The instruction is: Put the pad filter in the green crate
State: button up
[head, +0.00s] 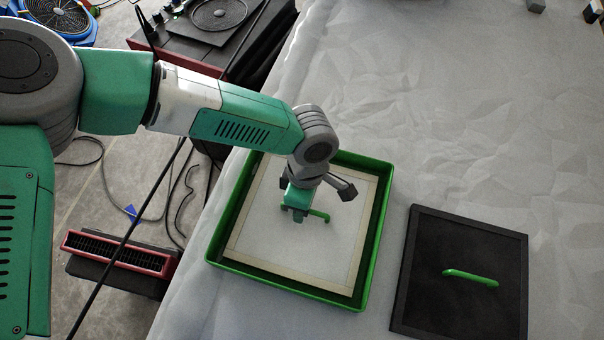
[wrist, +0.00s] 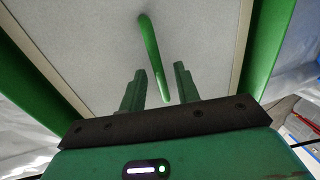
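A white square panel with a cream frame (head: 258,232), which I take to be the pad filter, lies inside the green crate (head: 213,238). The panel also shows in the wrist view (wrist: 95,45), with green crate walls on both sides. Its green bar handle (head: 320,215) is partly hidden by my gripper in the head view. My gripper (head: 298,215) is over the panel's middle. In the wrist view my gripper (wrist: 160,82) is open, its two fingers apart with the handle (wrist: 152,50) running between them. I see no clear grip on the handle.
A black square panel (head: 430,290) with its own green handle (head: 470,278) lies to the right of the crate on the pale grey, crinkled surface (head: 470,120). The surface behind and to the right is largely clear. Its left edge drops to a floor with cables and equipment.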

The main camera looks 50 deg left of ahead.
notch_tip(320, 180, up, 13)
jog(key=w+a+p, duration=0.1)
jog(key=w+p, duration=0.1)
jog(key=shift+a+f, duration=0.15)
jog(key=shift+a, duration=0.05)
dwell(0.4)
